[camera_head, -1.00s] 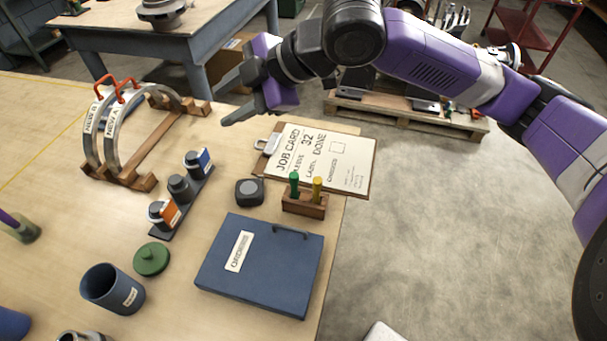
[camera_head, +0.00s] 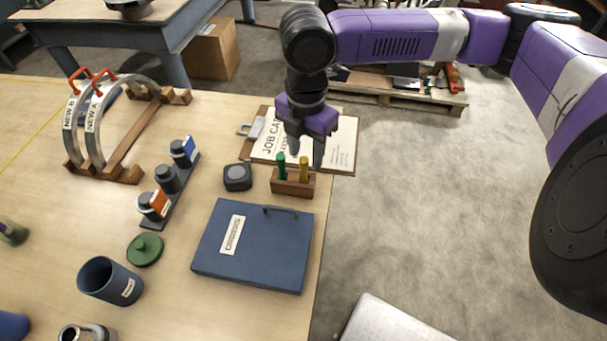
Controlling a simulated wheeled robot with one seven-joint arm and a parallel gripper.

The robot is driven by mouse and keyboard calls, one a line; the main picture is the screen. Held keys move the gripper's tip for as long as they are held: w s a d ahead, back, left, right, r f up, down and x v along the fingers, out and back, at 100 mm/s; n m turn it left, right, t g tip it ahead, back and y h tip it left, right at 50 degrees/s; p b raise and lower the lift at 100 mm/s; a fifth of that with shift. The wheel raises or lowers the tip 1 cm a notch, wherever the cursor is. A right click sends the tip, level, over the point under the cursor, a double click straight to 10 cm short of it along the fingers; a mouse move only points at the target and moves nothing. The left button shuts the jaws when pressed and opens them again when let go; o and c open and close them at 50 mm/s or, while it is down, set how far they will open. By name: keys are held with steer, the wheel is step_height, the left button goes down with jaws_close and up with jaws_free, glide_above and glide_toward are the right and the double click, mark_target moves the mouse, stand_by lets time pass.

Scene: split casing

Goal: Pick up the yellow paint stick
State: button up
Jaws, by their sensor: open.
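The yellow paint stick (camera_head: 304,169) stands upright in a small wooden holder (camera_head: 292,187) near the right edge of the bench. A green paint stick (camera_head: 281,167) stands beside it on the left in the same holder. My gripper (camera_head: 306,157) points down just above and behind the holder, with its fingers apart and nothing between them that I can make out. The fingertips are close to the tops of the sticks; I cannot tell whether they touch. The lower ends of both sticks are hidden in the holder.
A clipboard (camera_head: 345,150) with a job card lies behind the holder, partly covered by my gripper. A dark tape measure (camera_head: 237,177) lies to the left. A blue flat case (camera_head: 265,270) lies in front. The bench edge is just right of the holder.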

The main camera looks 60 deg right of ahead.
mark_target(304, 160)
steer(key=shift+w+f+p, duration=0.2)
steer(key=shift+f+p, duration=0.3)
steer(key=shift+f, duration=1.7)
jaws_close()
